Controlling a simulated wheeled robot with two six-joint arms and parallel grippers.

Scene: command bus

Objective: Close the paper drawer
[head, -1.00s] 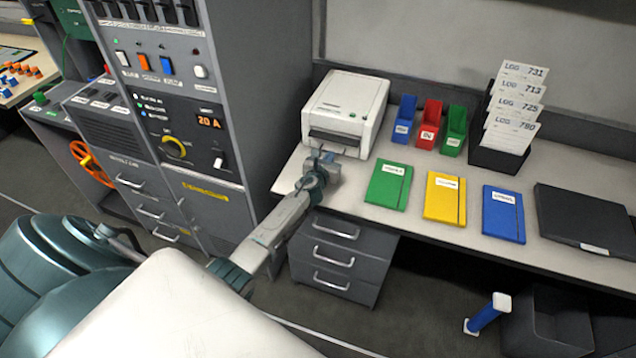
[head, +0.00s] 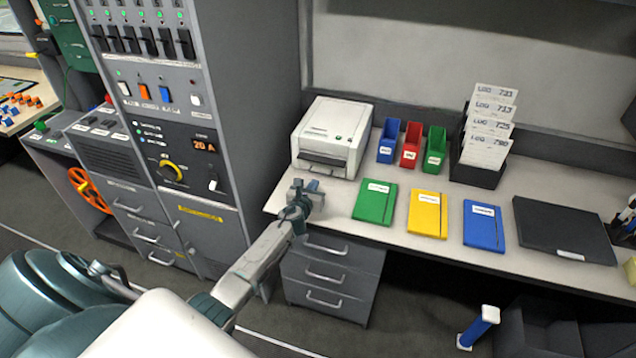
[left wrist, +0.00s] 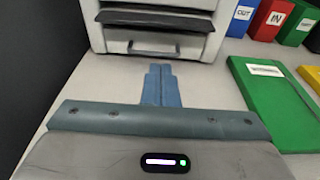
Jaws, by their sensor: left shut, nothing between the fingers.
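The white printer (head: 335,125) stands at the left end of the desk, with its paper drawer (head: 322,168) low in its front. In the left wrist view the paper drawer (left wrist: 155,46) shows a grey front with a handle, below a dark slot. The drawer front looks about level with the housing; I cannot tell if a small gap is left. My left gripper (head: 306,186) is shut and empty, just in front of the printer and apart from it. Its closed fingers (left wrist: 160,85) point at the drawer in the left wrist view. My right gripper is not in view.
Blue, red and green bins (head: 411,145) stand right of the printer. Green (head: 375,200), yellow (head: 427,214) and blue (head: 483,224) folders lie in front of them. A tall grey console (head: 225,100) stands close on the left. Bare desk lies between gripper and printer.

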